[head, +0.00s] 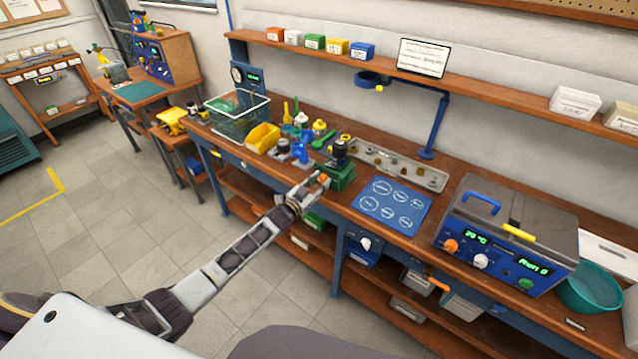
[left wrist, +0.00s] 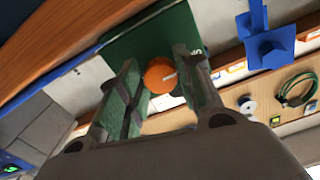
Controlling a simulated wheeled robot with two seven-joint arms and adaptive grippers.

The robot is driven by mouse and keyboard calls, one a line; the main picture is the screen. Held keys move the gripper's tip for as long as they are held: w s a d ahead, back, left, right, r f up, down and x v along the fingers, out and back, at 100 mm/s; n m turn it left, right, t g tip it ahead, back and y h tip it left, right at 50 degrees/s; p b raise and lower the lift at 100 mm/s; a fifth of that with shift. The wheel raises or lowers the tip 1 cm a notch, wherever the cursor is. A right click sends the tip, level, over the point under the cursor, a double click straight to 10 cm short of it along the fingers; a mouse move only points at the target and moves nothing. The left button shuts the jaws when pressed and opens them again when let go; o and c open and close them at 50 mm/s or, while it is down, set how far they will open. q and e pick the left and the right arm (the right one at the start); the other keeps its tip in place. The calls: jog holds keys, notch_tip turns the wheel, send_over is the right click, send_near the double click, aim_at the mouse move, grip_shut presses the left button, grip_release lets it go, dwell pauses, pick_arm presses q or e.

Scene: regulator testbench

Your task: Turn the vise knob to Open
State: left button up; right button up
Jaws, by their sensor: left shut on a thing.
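The vise (head: 342,178) is a green block on the front edge of the workbench, with a dark cylindrical part standing on its top. Its orange round knob (head: 323,178) faces the front. White lettering beside the right finger is partly hidden. My left gripper (head: 316,185) is shut on the knob, with one finger on each side. My right gripper is not in view.
A blue mat (head: 392,204) with white circles lies right of the vise, and a grey parts tray (head: 425,178) behind it. A yellow bin (head: 263,139) and several small bottles stand to the left. A blue-fronted bath (head: 495,250) stands at right. Floor before the bench is clear.

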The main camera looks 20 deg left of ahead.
pick_arm(q)
jog(key=shift+f, duration=0.1)
jog(key=o, duration=0.8)
jog(key=shift+o, duration=1.1)
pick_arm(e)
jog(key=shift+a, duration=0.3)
pick_arm(q)
jog(key=v, duration=1.2)
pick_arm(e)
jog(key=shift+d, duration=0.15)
